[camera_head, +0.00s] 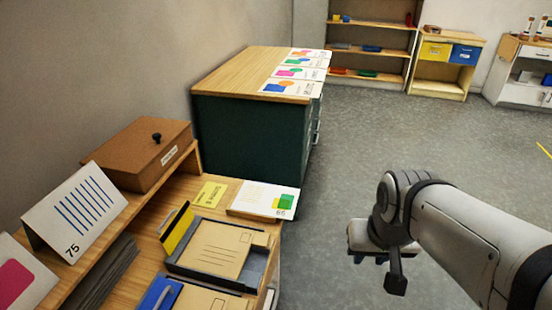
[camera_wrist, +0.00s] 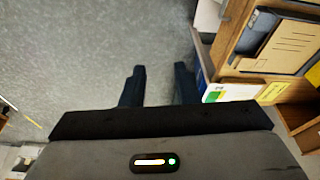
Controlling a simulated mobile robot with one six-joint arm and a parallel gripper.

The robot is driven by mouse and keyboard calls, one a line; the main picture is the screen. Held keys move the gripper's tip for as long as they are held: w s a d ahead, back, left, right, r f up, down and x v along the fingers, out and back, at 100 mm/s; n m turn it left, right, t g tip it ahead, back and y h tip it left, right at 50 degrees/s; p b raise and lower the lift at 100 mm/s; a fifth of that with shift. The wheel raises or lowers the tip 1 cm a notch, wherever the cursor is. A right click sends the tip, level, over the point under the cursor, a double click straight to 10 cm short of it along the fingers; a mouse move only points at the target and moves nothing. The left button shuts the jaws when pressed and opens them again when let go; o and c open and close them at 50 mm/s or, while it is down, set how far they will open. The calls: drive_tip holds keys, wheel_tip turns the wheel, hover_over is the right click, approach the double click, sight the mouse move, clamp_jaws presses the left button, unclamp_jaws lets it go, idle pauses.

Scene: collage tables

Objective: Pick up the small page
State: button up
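I cannot tell for sure which sheet is the small page. A white page with green and yellow blocks and the number 65 (camera_head: 262,199) lies flat at the right end of the wooden desk; it also shows in the wrist view (camera_wrist: 232,91). A small yellow card (camera_head: 210,194) lies just left of it. Several white pages with coloured shapes (camera_head: 291,88) lie in a row on the green cabinet. My gripper (camera_head: 380,262) hangs over the floor, right of the desk and apart from it. In the wrist view its two fingers (camera_wrist: 159,86) are spread with nothing between them.
The desk holds a grey tray with a tan envelope (camera_head: 217,247), a brown box (camera_head: 142,152) and a standing card marked 75 (camera_head: 76,212). The green cabinet (camera_head: 250,135) stands behind. Grey floor (camera_head: 350,150) is open to the right. Shelves (camera_head: 372,45) stand at the back.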

drive_tip(key=w+d+f+m+t+b, duration=0.1)
drive_tip(key=w+f+m+t+b, duration=0.25)
drive_tip(key=w+f+b, duration=0.65)
drive_tip(key=m+t+y+b, duration=0.7)
drive_tip(key=t+y+b, duration=0.25)
drive_tip(key=b, duration=0.45)
approach(291, 206)
drive_tip(key=w+a+g, duration=0.1)
drive_tip(key=w, duration=0.2)
drive_tip(key=shift+y, duration=0.35)
drive_tip(key=b+x, duration=0.2)
drive_tip(key=x, duration=0.5)
drive_tip(key=shift+a+r, duration=0.1)
clamp_jaws()
